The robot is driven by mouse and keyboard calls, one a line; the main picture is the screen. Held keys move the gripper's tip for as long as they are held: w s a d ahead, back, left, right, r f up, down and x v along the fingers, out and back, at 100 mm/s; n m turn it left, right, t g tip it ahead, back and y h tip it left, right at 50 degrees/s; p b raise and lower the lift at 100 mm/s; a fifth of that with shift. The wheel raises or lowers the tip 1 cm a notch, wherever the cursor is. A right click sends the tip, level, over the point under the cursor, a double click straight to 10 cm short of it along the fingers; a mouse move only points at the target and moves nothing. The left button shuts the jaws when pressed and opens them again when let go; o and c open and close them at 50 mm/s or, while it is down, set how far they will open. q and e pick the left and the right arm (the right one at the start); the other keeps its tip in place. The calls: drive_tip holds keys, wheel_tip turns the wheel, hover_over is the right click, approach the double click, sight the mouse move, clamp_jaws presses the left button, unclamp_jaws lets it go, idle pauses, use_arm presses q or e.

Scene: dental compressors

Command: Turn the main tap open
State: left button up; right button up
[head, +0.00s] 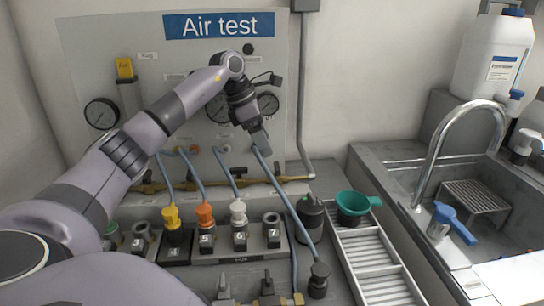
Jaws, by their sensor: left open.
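My left gripper (262,140) is open and empty in front of the lower right part of the "Air test" panel, just below the right-hand gauge. Its arm crosses the panel from the left and hides part of it. No label for a main tap is readable. A yellow handle or block (125,69) sits at the panel's upper left. A brass pipe (284,180) with small fittings runs along the panel's foot, partly behind the hoses. A blue lever (455,222) stands at the sink, well right of the gripper. I cannot tell which one is the main tap.
Blue hoses (283,197) hang close below the gripper. Numbered sockets with yellow, orange (205,213) and white connectors stand below the panel. A green funnel cup (353,205) sits at a slotted tray (370,262). The sink faucet (432,158) arches at right.

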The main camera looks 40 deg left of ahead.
sight(276, 166)
use_arm(q)
drive_tip(key=x, duration=0.7)
drive_tip(key=shift+d, duration=0.1)
drive_tip(key=c, duration=1.1)
